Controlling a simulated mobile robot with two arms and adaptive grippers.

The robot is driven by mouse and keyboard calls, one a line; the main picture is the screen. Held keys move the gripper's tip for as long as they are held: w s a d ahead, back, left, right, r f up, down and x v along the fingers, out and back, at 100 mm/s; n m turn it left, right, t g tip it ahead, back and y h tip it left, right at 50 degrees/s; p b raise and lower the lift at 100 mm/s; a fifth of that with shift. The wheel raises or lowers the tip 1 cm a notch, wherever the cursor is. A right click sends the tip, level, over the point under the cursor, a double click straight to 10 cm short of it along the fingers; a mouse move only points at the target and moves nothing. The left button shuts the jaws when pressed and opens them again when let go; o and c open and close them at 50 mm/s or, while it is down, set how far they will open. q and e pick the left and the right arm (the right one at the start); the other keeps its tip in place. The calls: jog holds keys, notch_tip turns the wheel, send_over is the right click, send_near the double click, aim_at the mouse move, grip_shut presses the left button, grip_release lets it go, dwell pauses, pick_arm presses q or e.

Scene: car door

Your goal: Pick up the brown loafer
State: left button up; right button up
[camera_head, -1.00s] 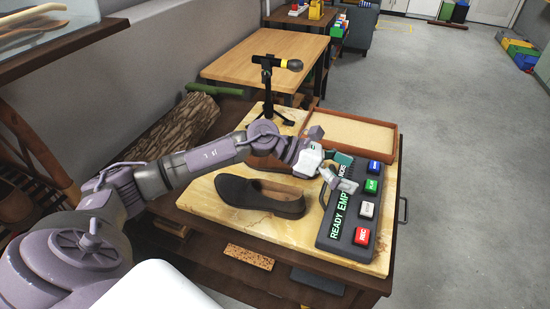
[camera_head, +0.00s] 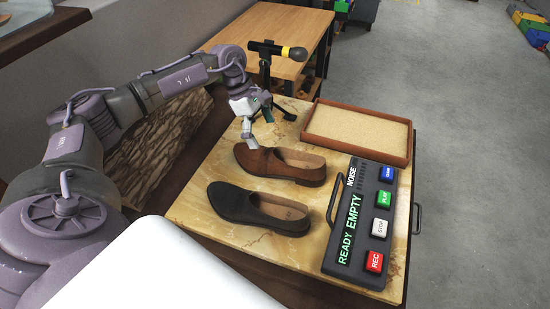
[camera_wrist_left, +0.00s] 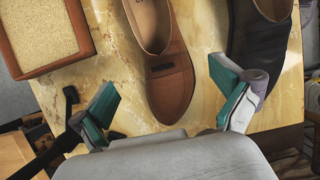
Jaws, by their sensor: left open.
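The brown loafer (camera_head: 258,163) lies on the marble-patterned board (camera_head: 205,165), its toe to the left and its opening facing up. My left gripper (camera_head: 259,128) is open and empty above and just behind its toe end. In the left wrist view, the brown loafer (camera_wrist_left: 167,82) points its toe at the gripper, and its toe lies between the two spread teal-padded fingers (camera_wrist_left: 163,92). I cannot tell whether a finger touches the shoe. My right gripper is not in view.
A black loafer (camera_head: 238,203) lies in front of the brown one. A recorder panel with buttons (camera_head: 360,220) is at the right, and a cork-filled tray (camera_head: 355,132) at the back right. A microphone on a stand (camera_head: 282,51) stands behind the gripper.

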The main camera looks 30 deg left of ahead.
aim_at(271, 151)
pick_arm(q)
jog(key=x, duration=0.3)
jog(key=shift+f, duration=0.1)
jog(key=shift+w+d+f, duration=0.1)
jog(key=shift+w+f, duration=0.05)
jog(key=shift+f, duration=0.2)
jog(key=shift+p+x, duration=0.5)
jog(key=shift+x, duration=1.9)
jog(key=shift+s+d+f, duration=0.2)
jog(key=shift+s+d, duration=0.05)
jog(key=shift+c, duration=0.2)
jog(key=c, duration=1.3)
jog(key=shift+c, duration=0.4)
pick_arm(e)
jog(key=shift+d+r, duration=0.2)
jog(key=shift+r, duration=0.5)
